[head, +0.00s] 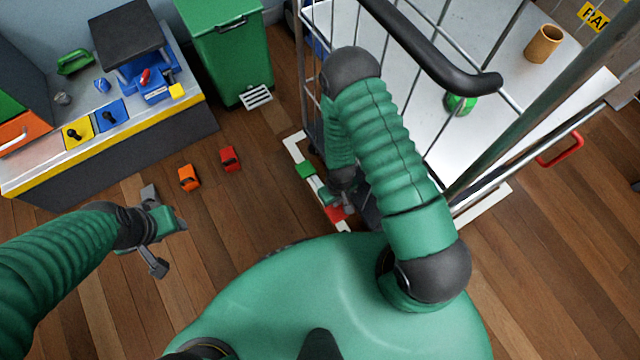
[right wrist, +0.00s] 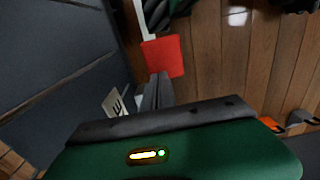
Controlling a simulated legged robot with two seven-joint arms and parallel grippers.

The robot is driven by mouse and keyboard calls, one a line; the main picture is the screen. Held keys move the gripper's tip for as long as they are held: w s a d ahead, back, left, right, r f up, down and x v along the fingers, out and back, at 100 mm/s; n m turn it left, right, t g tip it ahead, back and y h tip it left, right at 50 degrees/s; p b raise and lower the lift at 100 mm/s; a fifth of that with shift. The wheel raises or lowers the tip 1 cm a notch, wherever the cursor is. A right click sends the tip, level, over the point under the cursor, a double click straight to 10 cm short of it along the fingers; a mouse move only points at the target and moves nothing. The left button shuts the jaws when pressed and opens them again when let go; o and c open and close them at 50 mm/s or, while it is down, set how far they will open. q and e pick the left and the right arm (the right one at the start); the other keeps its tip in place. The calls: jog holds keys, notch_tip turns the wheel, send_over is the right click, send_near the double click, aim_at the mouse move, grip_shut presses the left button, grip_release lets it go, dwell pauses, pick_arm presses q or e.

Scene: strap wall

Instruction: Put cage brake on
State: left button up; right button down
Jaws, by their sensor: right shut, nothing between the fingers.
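The roll cage (head: 472,200) stands at the right, with wire sides, a black handle bar and a white shelf. Low at its near left corner are a green pedal (head: 305,170) and a red pedal (head: 337,213). The red pedal also shows in the right wrist view (right wrist: 163,57), just beyond my fingertips. My right gripper (right wrist: 158,82) is shut and empty, low by the cage and close to the red pedal; I cannot tell whether it touches. In the head view my right arm partly hides that corner. My left gripper (head: 165,230) is open and empty above the floor.
A green bin (head: 228,50) and a workbench with a yellow edge (head: 110,133) stand at the back left. A brown cup (head: 543,44) is on the cage's shelf.

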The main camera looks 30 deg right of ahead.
jog(key=shift+f+b, duration=0.4)
jog(key=shift+f, duration=0.25)
jog(key=shift+r, duration=0.1)
notch_tip(320, 180, up, 7)
jog(key=p, duration=0.6)
jog(key=shift+p, duration=0.4)
